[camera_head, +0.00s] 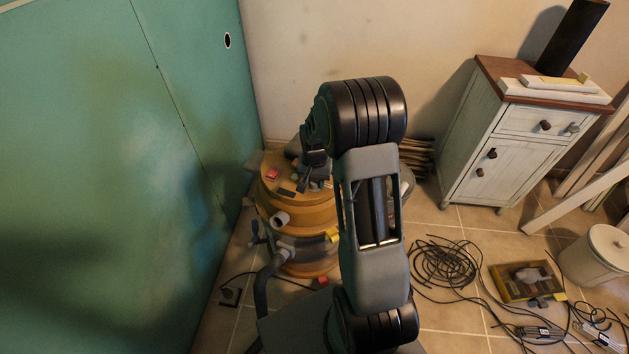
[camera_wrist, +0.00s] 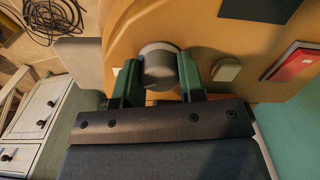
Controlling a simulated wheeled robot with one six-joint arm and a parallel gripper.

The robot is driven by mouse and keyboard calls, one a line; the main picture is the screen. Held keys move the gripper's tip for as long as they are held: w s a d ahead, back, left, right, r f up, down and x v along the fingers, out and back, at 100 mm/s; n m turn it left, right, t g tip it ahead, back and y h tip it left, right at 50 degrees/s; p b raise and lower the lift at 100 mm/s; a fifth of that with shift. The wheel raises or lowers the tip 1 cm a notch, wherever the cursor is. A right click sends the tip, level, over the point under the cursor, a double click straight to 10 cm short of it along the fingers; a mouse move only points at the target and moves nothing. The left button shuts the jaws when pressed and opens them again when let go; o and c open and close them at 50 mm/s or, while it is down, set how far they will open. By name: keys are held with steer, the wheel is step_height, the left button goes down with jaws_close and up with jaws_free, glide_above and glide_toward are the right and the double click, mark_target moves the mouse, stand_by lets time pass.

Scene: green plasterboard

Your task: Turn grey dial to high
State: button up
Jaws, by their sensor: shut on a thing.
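The grey dial (camera_wrist: 159,66) is a round knob on the yellow-orange top of a machine in the wrist view. My gripper (camera_wrist: 157,78) has its two green fingers on either side of the dial, shut on it. In the head view the yellow machine (camera_head: 290,208) stands on the floor beside the green wall, and my arm covers part of it. The dial itself cannot be made out there. I cannot read any marking for the dial's setting.
On the machine, a red switch (camera_wrist: 295,62) and a small beige knob (camera_wrist: 227,70) sit right of the dial. A white cabinet (camera_head: 509,146), coiled black cable (camera_head: 443,262) and a yellow tray (camera_head: 507,289) are to the right. Green plasterboard (camera_head: 90,180) stands close on the left.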

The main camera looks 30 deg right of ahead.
steer(key=o, duration=0.9)
step_height(320, 180, up, 14)
steer(key=p, duration=0.2)
steer(key=shift+f+p, duration=0.1)
steer(key=shift+p, duration=0.3)
